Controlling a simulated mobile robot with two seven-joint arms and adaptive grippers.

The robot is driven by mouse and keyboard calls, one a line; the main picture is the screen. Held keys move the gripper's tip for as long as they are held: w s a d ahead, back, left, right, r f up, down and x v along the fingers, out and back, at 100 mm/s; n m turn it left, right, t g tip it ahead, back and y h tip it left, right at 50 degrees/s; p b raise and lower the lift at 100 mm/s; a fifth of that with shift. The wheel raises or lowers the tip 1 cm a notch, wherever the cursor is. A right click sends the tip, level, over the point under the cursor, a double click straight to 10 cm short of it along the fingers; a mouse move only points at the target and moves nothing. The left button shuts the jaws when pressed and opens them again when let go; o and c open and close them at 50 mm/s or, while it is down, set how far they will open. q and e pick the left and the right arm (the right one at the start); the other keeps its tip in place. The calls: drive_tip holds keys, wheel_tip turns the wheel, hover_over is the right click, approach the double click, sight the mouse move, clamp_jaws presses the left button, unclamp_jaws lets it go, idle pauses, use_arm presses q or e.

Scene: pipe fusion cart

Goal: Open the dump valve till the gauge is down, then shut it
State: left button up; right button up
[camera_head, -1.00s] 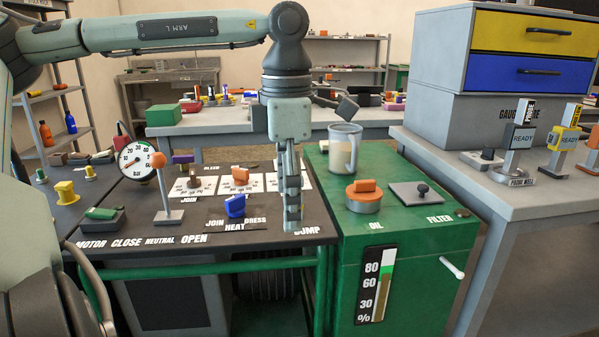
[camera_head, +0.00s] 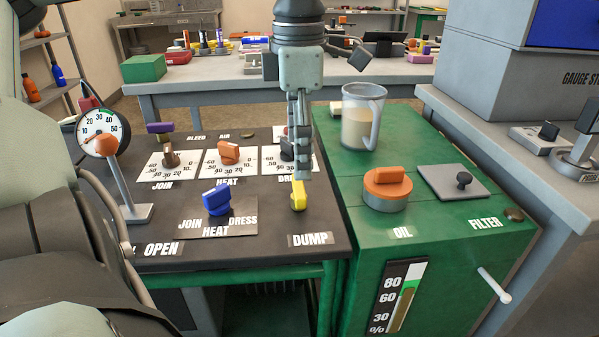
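The yellow dump valve handle (camera_head: 298,199) stands on the dark cart top just behind the DUMP label (camera_head: 310,239). My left gripper (camera_head: 301,174) points straight down over it, with its fingertips at the handle's far upper end. The fingers are seen edge-on, so I cannot tell whether they are open, shut, or touching the handle. The round white gauge (camera_head: 103,132) stands at the left of the cart. Its needle appears to point to the lower left, near the low end of the scale; the exact reading is too small to tell. My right gripper is out of view.
A blue heat selector (camera_head: 215,201) and an orange heat knob (camera_head: 228,152) lie left of the handle. A grey-stemmed lever (camera_head: 123,185) rises before the gauge. The green oil unit (camera_head: 335,190) with its jug (camera_head: 362,116) and orange cap (camera_head: 387,184) adjoins on the right.

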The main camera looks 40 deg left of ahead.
sight(299, 185)
use_arm(q)
wheel_tip(299, 185, down, 6)
drive_tip(key=shift+r, duration=0.15)
drive_tip(key=c, duration=1.1)
